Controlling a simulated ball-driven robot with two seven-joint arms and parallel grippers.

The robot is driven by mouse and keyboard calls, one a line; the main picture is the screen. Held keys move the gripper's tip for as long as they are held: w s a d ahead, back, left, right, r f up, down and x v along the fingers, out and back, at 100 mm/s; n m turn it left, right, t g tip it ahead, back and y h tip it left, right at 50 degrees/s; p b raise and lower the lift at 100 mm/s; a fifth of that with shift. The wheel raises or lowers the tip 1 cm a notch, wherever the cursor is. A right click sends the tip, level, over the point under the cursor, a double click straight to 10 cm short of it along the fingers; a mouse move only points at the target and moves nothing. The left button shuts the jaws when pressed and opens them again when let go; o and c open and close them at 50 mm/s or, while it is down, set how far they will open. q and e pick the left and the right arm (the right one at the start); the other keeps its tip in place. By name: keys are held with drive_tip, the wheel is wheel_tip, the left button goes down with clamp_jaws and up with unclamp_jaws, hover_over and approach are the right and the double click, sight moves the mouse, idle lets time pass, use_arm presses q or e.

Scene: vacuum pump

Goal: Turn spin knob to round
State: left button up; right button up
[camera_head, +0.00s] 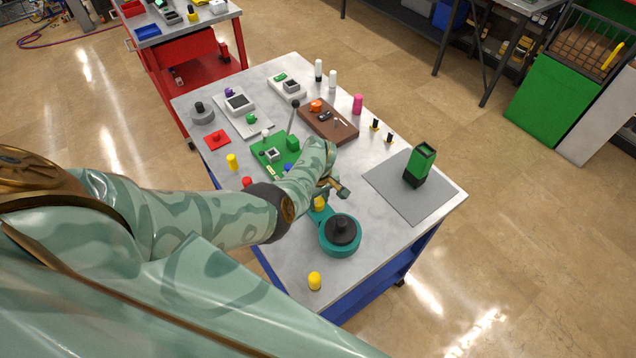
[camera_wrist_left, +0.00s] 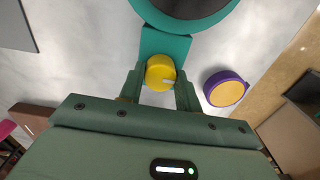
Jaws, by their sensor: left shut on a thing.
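A teal device with a round body (camera_head: 341,250) and a black centre stands near the table's front edge, partly cut off at the top of the left wrist view (camera_wrist_left: 165,45). Its yellow knob (camera_head: 319,203) sits on the narrower teal arm. My right gripper is not in view.
A purple and yellow round piece (camera_wrist_left: 226,92) lies right of my fingers in the left wrist view. A yellow piece (camera_head: 315,281) stands at the table's front. A green-black block (camera_head: 420,164) stands on a grey mat (camera_head: 392,184). A green board (camera_head: 262,152) and brown board (camera_head: 340,130) lie behind.

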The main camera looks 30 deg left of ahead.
sight(319, 201)
use_arm(q)
drive_tip(key=o, duration=1)
drive_tip(key=shift+c, duration=0.2)
wheel_tip(319, 201, up, 6)
drive_tip(key=p, duration=0.4)
drive_tip(key=shift+r, duration=0.15)
wheel_tip(319, 201, up, 10)
drive_tip(key=p, duration=0.3)
